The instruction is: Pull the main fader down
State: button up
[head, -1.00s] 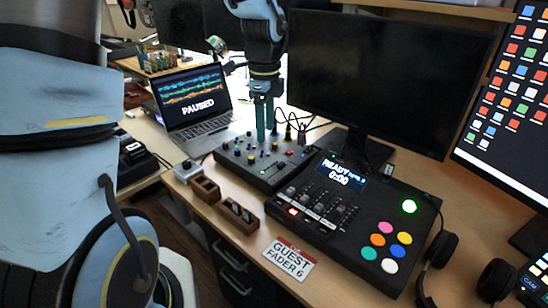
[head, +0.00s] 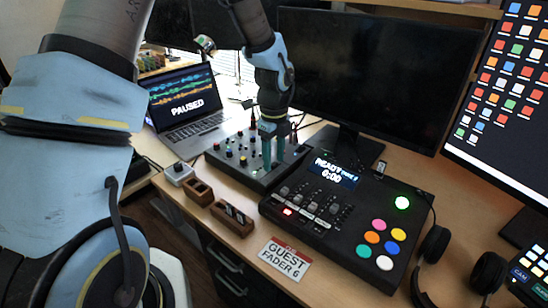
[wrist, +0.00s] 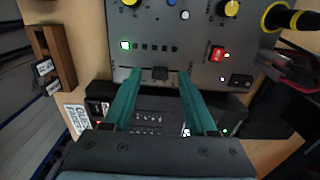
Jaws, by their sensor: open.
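The grey mixer box (head: 232,163) with knobs stands on the desk, left of the black console. In the wrist view, a dark cap that looks like its fader (wrist: 160,73) sits near the panel's lower edge, between my fingertips. My gripper (head: 273,163) is open, its teal fingers pointing down over the right part of the mixer. It also shows in the wrist view (wrist: 159,76), with one finger on each side of the cap and visible gaps. I cannot tell whether the tips touch the panel. No fader label is readable.
The black console (head: 330,225) with faders and coloured pads stands to the right. The large monitor (head: 355,80) is behind, the laptop (head: 185,105) at the left. Wooden holders (head: 232,218) and the guest card (head: 286,258) lie along the front edge. Headphones (head: 432,245) are at right.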

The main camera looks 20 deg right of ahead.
jog(key=shift+f, duration=0.25)
grip_shut()
dwell(0.3)
dwell(0.9)
